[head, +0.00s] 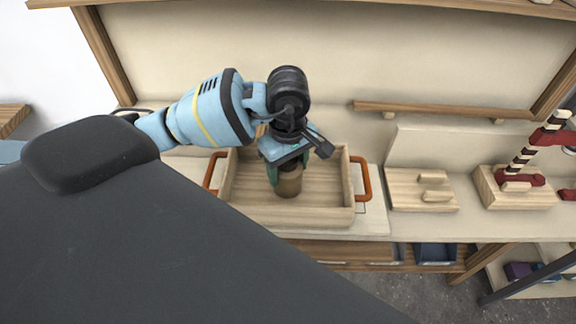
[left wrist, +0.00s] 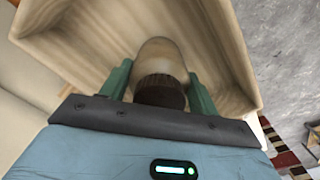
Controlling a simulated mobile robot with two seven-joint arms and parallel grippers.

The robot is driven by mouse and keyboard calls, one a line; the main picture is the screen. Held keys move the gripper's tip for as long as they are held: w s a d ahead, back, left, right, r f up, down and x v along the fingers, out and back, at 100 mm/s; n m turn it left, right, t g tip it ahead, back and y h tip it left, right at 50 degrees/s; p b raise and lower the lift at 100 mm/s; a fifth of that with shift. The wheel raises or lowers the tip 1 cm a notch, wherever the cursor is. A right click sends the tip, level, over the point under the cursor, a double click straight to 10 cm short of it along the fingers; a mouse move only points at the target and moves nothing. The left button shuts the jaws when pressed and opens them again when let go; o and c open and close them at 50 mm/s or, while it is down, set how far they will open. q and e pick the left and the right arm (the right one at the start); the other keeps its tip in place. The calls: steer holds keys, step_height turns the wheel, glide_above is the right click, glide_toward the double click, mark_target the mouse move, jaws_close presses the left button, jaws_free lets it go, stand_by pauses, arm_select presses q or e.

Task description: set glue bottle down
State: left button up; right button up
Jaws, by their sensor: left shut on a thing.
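My left gripper (head: 285,170) is shut on the glue bottle (head: 289,183), its green fingers on either side of it. The bottle is tan with a dark brown cap. In the left wrist view the bottle (left wrist: 161,62) sits between the fingers of my left gripper (left wrist: 160,88), cap toward the palm. The bottle is over or inside a wooden tray (head: 338,215) with orange-red side handles. I cannot tell whether its base touches the tray floor. The gripper hides part of the bottle in the head view. My right gripper is not in view.
The tray stands on a pale bench top (head: 410,225). To its right are a wooden board with small blocks (head: 422,190) and a wooden base with a red and striped fixture (head: 515,188). A wooden rail (head: 440,109) is behind. Blue bins (head: 436,254) sit below.

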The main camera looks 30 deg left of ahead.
arm_select(q)
steer(key=shift+f, duration=0.15)
steer(key=o, duration=1.2)
step_height(320, 180, up, 12)
steer(key=shift+r+p, duration=0.2)
steer(key=shift+p, duration=0.15)
